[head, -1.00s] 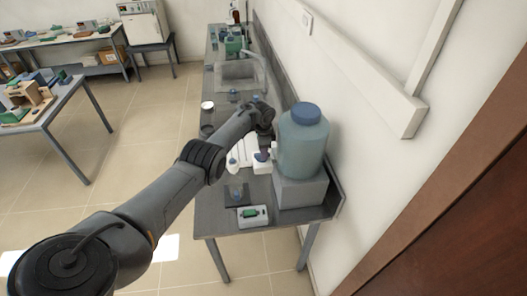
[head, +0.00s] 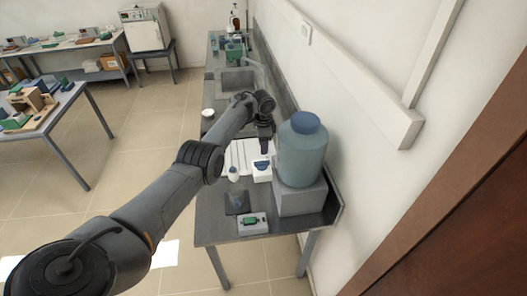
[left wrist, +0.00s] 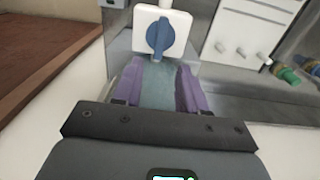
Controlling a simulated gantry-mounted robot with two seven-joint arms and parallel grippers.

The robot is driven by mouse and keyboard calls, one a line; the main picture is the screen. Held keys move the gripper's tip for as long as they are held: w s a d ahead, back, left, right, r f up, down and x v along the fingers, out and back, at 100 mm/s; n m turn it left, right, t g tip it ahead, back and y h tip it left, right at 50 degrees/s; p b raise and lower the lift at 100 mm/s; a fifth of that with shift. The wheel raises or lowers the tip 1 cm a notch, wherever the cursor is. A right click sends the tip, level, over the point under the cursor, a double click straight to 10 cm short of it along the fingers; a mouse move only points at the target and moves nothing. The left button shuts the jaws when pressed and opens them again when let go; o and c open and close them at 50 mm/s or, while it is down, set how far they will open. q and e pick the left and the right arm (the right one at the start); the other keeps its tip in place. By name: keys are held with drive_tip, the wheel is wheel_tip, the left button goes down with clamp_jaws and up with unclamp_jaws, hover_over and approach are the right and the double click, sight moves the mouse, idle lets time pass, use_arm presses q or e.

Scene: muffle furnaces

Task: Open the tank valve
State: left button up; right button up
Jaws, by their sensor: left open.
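The tank (head: 303,152) is a large bluish translucent jar with a blue lid, upright on a grey block at the bench's right edge. In the left wrist view a blue valve handle (left wrist: 160,38) sits on a white body, straight ahead of my left gripper. My left gripper (left wrist: 158,85) has purple fingers, spread apart with nothing clasped between them. The handle lies beyond the fingertips and appears apart from them. In the head view my left gripper (head: 265,145) points down just left of the tank. My right gripper does not show.
A white item with a blue top (head: 262,170) and a small white bottle (head: 233,174) stand left of the tank's block (head: 300,200). A small device with a green display (head: 252,222) lies near the bench's front edge. The wall bounds the right side.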

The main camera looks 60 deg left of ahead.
use_arm(q)
drive_tip(key=shift+r, duration=1.15)
